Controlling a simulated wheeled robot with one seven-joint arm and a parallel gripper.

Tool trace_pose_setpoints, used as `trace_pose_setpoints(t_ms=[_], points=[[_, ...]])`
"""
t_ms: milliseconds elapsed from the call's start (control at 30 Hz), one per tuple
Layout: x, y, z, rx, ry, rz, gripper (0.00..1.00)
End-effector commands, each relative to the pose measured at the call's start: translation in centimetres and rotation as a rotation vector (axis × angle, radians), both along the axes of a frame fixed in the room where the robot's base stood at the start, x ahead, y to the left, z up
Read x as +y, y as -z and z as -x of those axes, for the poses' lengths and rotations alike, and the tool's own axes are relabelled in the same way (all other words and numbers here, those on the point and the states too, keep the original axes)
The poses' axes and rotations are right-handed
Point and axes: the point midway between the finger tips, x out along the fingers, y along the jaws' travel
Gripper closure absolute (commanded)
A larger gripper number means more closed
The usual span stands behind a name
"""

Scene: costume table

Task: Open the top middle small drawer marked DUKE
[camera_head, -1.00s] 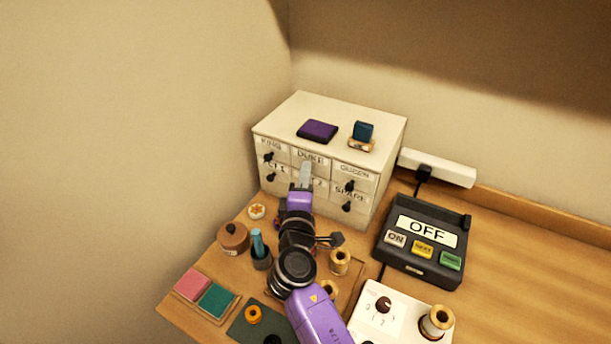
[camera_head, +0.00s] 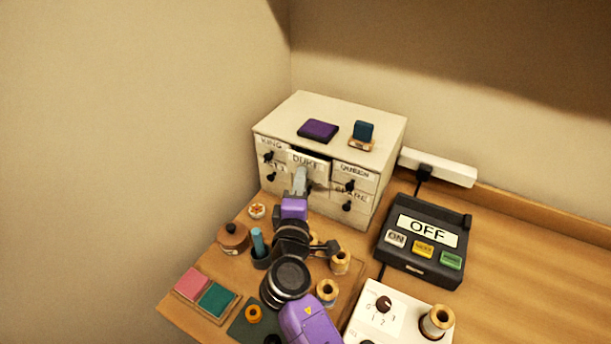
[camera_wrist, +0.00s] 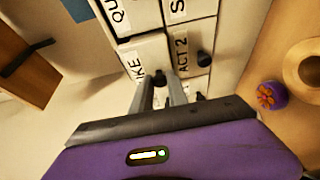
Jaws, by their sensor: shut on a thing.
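The white drawer cabinet (camera_head: 335,115) stands against the back wall. Its top middle drawer marked DUKE (camera_head: 308,163) is partly out, with a dark gap above its front. In the wrist view the fingers (camera_wrist: 162,97) reach to the DUKE drawer front (camera_wrist: 143,58), where only the end of the label shows.
KING and QUEEN drawers flank it; the lower drawers have dark knobs. A purple block (camera_head: 318,130) and a teal stamp (camera_head: 362,131) sit on top. Spools (camera_head: 340,262), a brown pot (camera_head: 232,236) and an OFF switch box (camera_head: 425,240) stand on the table.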

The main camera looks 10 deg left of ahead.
Motion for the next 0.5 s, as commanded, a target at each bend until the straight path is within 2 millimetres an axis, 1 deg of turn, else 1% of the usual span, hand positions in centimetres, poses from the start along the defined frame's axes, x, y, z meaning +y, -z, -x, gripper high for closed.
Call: trace_pose_setpoints(t_ms=[33, 100, 200, 300, 400, 500], points=[[0.7, 0.3, 1.6, 0.003, -0.006, -0.001, 1.00], [1.4, 0.4, 3.5, 0.003, -0.006, 0.000, 1.00], [2.3, 0.3, 5.9, 0.003, -0.006, 0.000, 1.00], [2.9, 0.3, 7.8, 0.002, -0.005, 0.000, 1.00], [3.3, 0.2, 8.8, 0.003, -0.004, 0.000, 1.00], [3.3, 0.1, 9.1, 0.003, -0.003, 0.000, 1.00]])
